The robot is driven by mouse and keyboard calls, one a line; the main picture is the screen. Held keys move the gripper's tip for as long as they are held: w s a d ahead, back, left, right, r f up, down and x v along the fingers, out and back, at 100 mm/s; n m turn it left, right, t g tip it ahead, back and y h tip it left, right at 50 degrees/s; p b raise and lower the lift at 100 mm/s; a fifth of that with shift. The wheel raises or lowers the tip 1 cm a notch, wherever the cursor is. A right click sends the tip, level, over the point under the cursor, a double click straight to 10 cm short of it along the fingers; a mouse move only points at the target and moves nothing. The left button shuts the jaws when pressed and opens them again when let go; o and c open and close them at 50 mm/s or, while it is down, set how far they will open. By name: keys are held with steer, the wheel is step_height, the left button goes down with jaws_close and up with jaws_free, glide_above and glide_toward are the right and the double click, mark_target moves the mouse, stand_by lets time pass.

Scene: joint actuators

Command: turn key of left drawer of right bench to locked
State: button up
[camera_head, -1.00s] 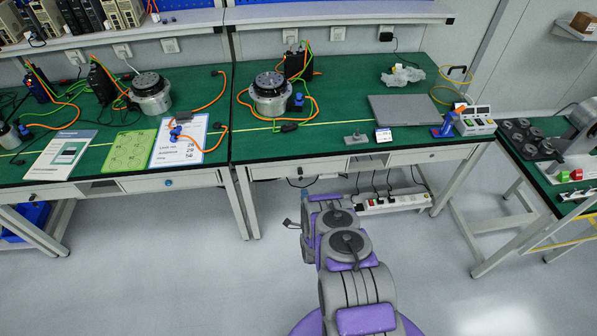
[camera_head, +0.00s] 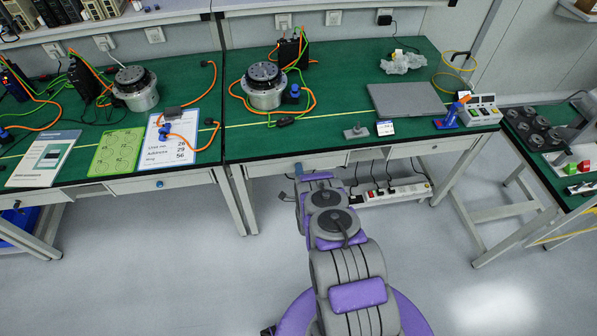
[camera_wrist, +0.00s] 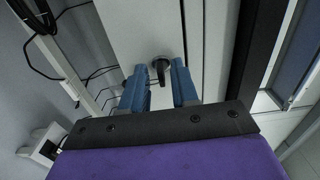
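The right bench (camera_head: 345,118) has a green top and two white drawers under its front edge. Its left drawer (camera_head: 268,169) is partly hidden by my arm. In the wrist view a dark key (camera_wrist: 160,66) stands out from the white drawer front (camera_wrist: 140,30). My gripper (camera_wrist: 158,84) is open, with one blue finger on each side of the key's line and a gap between them. The key shows at the fingertips, and I cannot tell whether either finger touches it. In the head view my gripper (camera_head: 299,174) is small, close to the left drawer.
A power strip (camera_head: 392,193) with cables is below the right bench. The floor in front is clear.

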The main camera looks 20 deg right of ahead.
jaws_close()
steer(key=shift+f+n, duration=0.1)
steer(key=shift+n, duration=0.2)
steer(key=shift+a+n+b, duration=0.1)
steer(key=shift+n+b, duration=0.25)
steer(key=shift+n, duration=8.25)
